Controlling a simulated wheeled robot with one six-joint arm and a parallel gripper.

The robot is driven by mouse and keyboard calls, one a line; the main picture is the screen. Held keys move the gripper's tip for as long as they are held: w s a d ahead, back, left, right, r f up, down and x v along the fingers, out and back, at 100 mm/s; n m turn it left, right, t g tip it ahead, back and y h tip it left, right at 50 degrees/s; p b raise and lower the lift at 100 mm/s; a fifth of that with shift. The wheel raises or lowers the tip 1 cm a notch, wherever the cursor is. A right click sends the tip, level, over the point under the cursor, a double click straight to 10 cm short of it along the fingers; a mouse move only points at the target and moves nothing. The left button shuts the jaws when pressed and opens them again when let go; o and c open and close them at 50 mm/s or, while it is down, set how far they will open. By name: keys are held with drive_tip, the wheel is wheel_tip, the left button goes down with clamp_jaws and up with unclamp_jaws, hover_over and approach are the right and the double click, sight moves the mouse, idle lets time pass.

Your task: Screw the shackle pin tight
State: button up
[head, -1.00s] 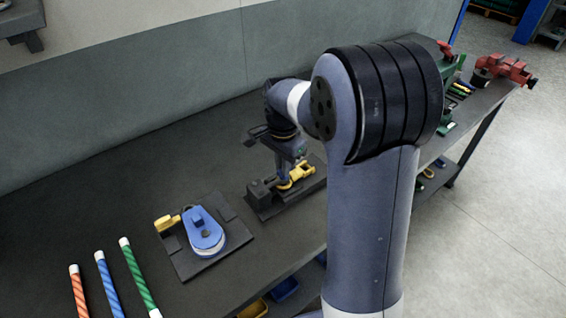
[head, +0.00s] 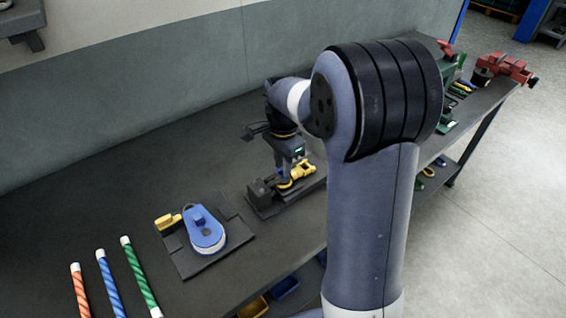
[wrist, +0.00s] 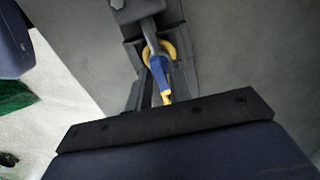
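A yellow shackle (head: 301,171) sits on a dark fixture (head: 264,198) on the bench. It also shows in the wrist view (wrist: 168,47) as a curved yellow bow. A blue part (wrist: 160,73) crosses it there, with a small yellow end (wrist: 166,98) below; I cannot tell whether the blue part is a finger or part of the shackle assembly. My gripper (head: 284,184) points down at the shackle's near-left end, at or touching it. Its fingertips and the pin are too small and partly hidden to tell whether it grips the pin.
A dark plate (head: 228,255) with a blue block (head: 205,234) and a yellow piece (head: 167,221) lies to the left. Orange, blue and green striped rods (head: 139,275) lie further left. A red vise (head: 508,68) stands at the far right end. Bare bench lies behind the fixture.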

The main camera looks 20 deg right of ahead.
drive_tip(key=shift+o, duration=1.2)
wheel_tip(320, 180, up, 11)
drive_tip(key=shift+f, duration=0.15)
wheel_tip(320, 180, down, 11)
drive_tip(key=shift+r, duration=0.1)
